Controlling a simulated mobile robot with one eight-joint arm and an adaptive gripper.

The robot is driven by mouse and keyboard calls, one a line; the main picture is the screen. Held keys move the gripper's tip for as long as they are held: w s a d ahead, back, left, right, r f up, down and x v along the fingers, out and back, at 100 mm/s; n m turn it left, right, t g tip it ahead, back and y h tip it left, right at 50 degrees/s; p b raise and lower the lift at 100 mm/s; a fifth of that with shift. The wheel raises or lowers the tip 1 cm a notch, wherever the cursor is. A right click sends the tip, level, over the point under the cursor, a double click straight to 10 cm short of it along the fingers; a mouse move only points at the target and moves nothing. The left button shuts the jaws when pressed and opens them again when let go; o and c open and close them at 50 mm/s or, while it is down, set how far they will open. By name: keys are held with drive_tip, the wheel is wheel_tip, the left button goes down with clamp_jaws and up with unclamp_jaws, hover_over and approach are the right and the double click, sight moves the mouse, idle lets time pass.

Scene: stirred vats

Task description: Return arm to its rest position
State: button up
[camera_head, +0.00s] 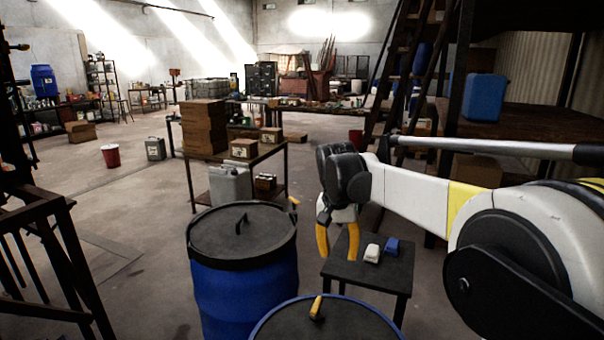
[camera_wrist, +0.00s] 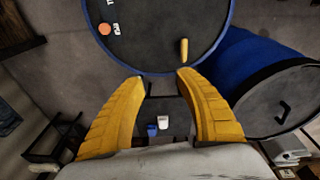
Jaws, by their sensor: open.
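My gripper (camera_head: 337,252) hangs from my outstretched arm, pointing down above a small dark stool (camera_head: 385,273). Its two yellow fingers are spread apart with nothing between them, as the wrist view also shows (camera_wrist: 160,79). A white item (camera_head: 372,253) and a blue item (camera_head: 392,246) lie on the stool. In the wrist view the white item (camera_wrist: 164,124) and blue item (camera_wrist: 152,130) appear beyond the gap between the fingers.
A blue drum with a dark lid (camera_head: 240,232) stands left of my gripper. A nearer blue vat (camera_head: 268,326) has a yellow-handled object (camera_head: 316,307) on its dark top. Stairs (camera_head: 425,70) rise behind my arm. Open floor (camera_head: 120,200) lies to the left.

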drive_tip(key=s+d+r+n+t, duration=0.1)
drive_tip(key=s+d+r, duration=0.1)
drive_tip(key=s, duration=0.3)
drive_tip(key=s+d+r+t, duration=0.1)
drive_tip(key=s+d+r, duration=0.15)
drive_tip(key=s, duration=0.25)
drive_tip(key=s+d+f+n+t, duration=0.1)
drive_tip(key=s+d+f+t, duration=0.1)
drive_tip(key=s, duration=0.8)
drive_tip(key=s+d+f+n+t, duration=0.1)
drive_tip(key=s+d+f, duration=0.2)
drive_tip(key=s, duration=0.7)
wheel_tip(320, 180, down, 2)
drive_tip(key=shift+d+t+y, duration=0.15)
drive_tip(key=shift+t+y, duration=0.25)
